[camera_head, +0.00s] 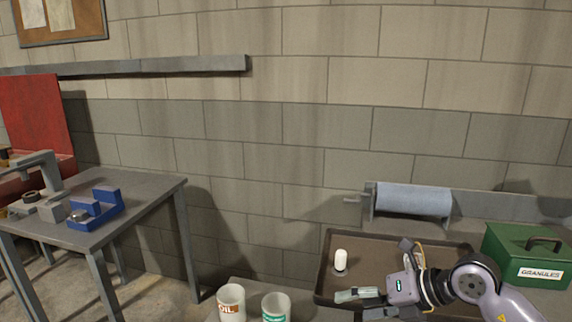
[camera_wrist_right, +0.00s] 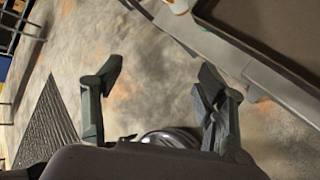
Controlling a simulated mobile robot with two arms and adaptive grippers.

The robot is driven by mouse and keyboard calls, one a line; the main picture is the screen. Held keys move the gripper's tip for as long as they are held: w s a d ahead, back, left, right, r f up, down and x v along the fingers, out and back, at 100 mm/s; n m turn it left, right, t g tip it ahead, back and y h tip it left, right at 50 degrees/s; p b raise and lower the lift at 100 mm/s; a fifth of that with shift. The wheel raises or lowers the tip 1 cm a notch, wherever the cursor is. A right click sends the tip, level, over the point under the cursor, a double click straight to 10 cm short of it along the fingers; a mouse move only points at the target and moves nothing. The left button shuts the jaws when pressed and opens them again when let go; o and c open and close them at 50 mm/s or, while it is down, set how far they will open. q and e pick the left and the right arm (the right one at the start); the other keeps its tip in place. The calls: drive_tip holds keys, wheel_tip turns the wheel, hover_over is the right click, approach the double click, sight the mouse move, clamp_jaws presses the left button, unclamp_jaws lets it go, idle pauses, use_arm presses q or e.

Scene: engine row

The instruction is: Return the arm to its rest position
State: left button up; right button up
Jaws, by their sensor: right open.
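My right arm (camera_head: 473,281) comes in from the lower right in the head view, purple and dark. Its gripper (camera_head: 354,304) is in front of the brown tray's near edge, pointing left. In the right wrist view the two dark fingers (camera_wrist_right: 157,82) stand wide apart with nothing between them, and only floor shows beyond. My left arm and gripper are not in view.
A brown tray (camera_head: 322,262) holds a small white cylinder (camera_head: 341,260). A green GRANULES box (camera_head: 526,256) and a paper roll (camera_head: 413,200) are nearby. Two white tubs (camera_head: 231,304) stand left of the gripper. A grey table (camera_head: 150,190) stands farther left.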

drive_tip(key=s+a+r+t+y, duration=0.1)
drive_tip(key=s+a+r+y, duration=0.2)
drive_tip(key=a+r+y, duration=0.4)
wheel_tip(320, 180, up, 6)
drive_tip(key=f+m+t+y, duration=0.1)
drive_tip(key=m+t+y, duration=0.1)
drive_tip(key=m+t, duration=0.65)
drive_tip(key=w+d+f+m+t+h, duration=0.1)
drive_tip(key=d+f+m+t+h, duration=0.3)
drive_tip(key=d+m+t+h, duration=0.75)
drive_tip(key=s+d+f+m+g+h, duration=0.2)
drive_tip(key=d+f+m+g+h, duration=0.2)
drive_tip(key=f+m+g+h, duration=0.55)
drive_tip(key=s+f+m+g+y, duration=0.1)
drive_tip(key=s+f+m+g, duration=0.5)
drive_tip(key=s+f, duration=0.6)
drive_tip(key=s+a+f+g+y, duration=0.3)
drive_tip(key=s+f+g, duration=0.5)
drive_tip(key=s+f, duration=0.3)
wheel_tip(320, 180, down, 23)
drive_tip(key=s+p, duration=0.1)
drive_tip(key=s, duration=0.2)
drive_tip(key=s+d+f+n+g+p, duration=0.1)
drive_tip(key=s+d+f+g, duration=0.1)
drive_tip(key=s+f, duration=1.2)
drive_tip(key=shift+s+d+f+h, duration=0.35)
drive_tip(key=shift+s+d, duration=0.3)
drive_tip(key=shift+s, duration=0.55)
